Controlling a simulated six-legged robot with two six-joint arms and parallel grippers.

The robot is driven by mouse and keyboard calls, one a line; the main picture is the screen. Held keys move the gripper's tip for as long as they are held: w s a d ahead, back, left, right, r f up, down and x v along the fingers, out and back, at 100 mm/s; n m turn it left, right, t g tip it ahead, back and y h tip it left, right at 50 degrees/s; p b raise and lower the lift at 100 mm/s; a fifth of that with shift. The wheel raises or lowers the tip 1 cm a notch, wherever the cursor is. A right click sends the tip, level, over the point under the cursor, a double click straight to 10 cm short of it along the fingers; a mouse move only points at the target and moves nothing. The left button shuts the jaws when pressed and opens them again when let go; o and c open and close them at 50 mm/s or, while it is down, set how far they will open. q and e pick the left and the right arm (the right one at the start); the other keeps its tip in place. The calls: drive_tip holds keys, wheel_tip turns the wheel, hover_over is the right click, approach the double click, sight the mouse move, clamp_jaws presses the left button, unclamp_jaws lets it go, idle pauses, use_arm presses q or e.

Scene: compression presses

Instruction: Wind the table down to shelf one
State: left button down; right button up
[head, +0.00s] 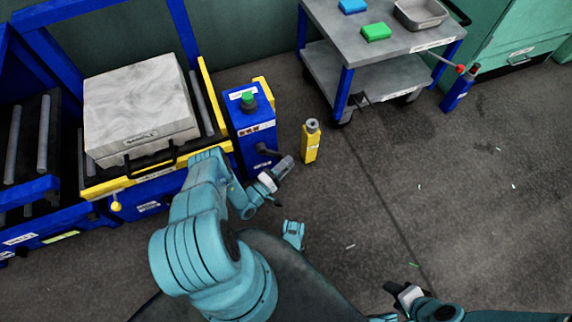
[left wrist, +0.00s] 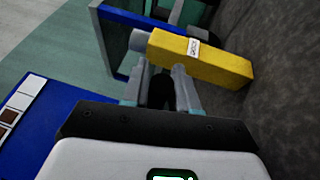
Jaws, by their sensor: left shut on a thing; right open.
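The table (head: 147,179) is a yellow-edged blue lift with dark rollers, bearing a pale grey marbled block (head: 138,100) with a black front handle. Beside it stands a blue post (head: 252,125) with a green button and a dark crank (head: 266,151) low on its side. My left gripper (head: 277,176) is at the crank's grip. In the left wrist view my left gripper (left wrist: 160,82) is shut on a dark grip, partly hidden between the fingers. My right gripper (head: 405,296) is open and empty above the floor at the lower right.
A blue roller rack (head: 30,188) adjoins the table on the left. A short yellow post (head: 310,145) stands right of the crank; it also shows in the left wrist view (left wrist: 205,60). A grey cart (head: 370,40) stands behind.

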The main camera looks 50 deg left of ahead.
use_arm(q)
drive_tip(key=shift+s+r, duration=0.1)
drive_tip(key=shift+r, duration=0.25)
drive_tip(key=c, duration=1.2)
unclamp_jaws()
drive_tip(key=shift+o, duration=1.2)
drive_tip(key=shift+r, duration=0.15)
drive_tip(key=shift+f, duration=0.2)
drive_tip(key=shift+f, duration=0.1)
